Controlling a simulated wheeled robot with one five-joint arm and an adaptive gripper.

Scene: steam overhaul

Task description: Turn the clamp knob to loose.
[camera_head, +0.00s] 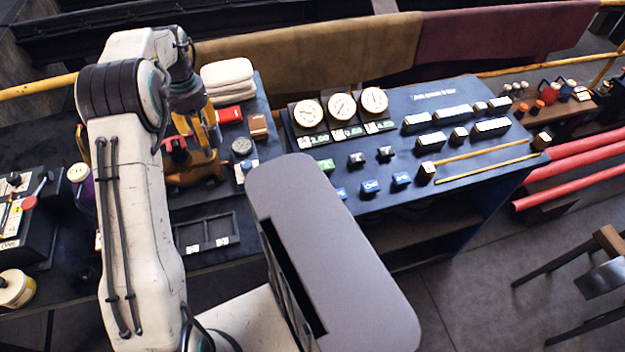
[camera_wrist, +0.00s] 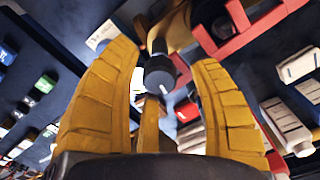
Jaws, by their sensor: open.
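A dark grey round knob (camera_wrist: 160,72) shows in the wrist view, between my fingers and near their tips. It sits on a stem in front of a yellow-brown body; I take it for the clamp knob. My gripper (camera_wrist: 166,58) is open, with a yellow finger on each side of the knob and visible gaps. In the head view, my gripper (camera_head: 203,132) points down over a yellow clamp-like fixture (camera_head: 190,177) on the dark bench. My arm and fingers hide part of that fixture, and I cannot make out the knob clearly there.
White folded cloths (camera_head: 228,76), a red block (camera_head: 230,115) and a brown block (camera_head: 257,125) lie close to the gripper's right. A blue panel with gauges (camera_head: 342,106) is further right. A purple-sided jar (camera_head: 80,183) stands left.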

